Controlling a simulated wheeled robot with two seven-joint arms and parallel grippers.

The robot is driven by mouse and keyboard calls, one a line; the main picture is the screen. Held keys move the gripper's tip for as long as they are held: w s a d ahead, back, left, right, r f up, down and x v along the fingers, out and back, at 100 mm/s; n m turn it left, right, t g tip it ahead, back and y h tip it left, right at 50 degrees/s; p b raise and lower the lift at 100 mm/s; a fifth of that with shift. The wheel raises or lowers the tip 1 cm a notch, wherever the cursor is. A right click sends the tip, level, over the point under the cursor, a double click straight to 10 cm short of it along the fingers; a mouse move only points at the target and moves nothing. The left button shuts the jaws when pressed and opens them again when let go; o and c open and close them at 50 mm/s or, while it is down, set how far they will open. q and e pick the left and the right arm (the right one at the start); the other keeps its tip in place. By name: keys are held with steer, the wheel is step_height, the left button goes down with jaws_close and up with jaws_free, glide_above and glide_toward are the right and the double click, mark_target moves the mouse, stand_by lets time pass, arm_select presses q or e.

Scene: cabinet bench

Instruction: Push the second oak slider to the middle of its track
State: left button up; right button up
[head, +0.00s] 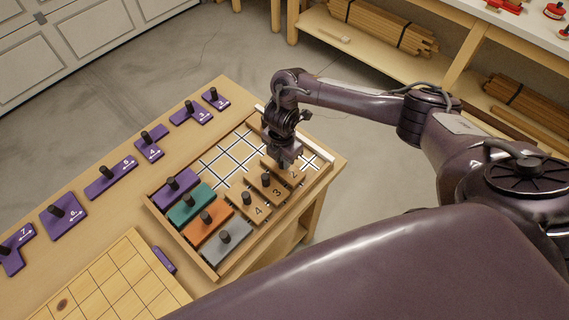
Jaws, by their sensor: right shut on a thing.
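The oak slider marked 2 (294,176) lies in a wooden tray (208,271) on the bench, at the tray's right end. My right gripper (284,164) points down over this slider and is shut on its knob, which the fingers mostly hide. The oak slider marked 3 (277,192) and the oak slider marked 4 (257,211) lie beside it, each with a dark upright knob. An oak slider marked 1 cannot be made out; my wrist covers part of that area. My left gripper is not in view.
Bare tray floor with black-and-white lines (228,157) lies left of the oak sliders, and a crossed patch (310,161) to their right. Purple, teal (191,205), orange and grey blocks fill the tray's near-left side. Purple numbered pieces line the bench's far edge.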

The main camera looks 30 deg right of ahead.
steer(key=shift+w+a+f+b, duration=0.1)
steer(key=shift+w+a+b, duration=0.2)
steer(key=shift+w+b, duration=0.35)
steer(key=shift+w+a+b, duration=0.25)
steer(key=shift+w+b, duration=0.1)
steer(key=shift+w, duration=0.6)
steer(key=shift+w+a+b, duration=0.25)
steer(key=shift+w+b, duration=0.35)
steer(key=shift+w, duration=0.1)
steer(key=shift+w+a+b, duration=0.25)
steer(key=shift+w+b, duration=0.3)
steer(key=shift+w, duration=0.15)
steer(key=shift+w+a, duration=0.1)
steer(key=shift+w, duration=0.25)
steer(key=o, duration=0.8)
steer(key=shift+c, duration=0.2)
steer(key=shift+r, duration=0.2)
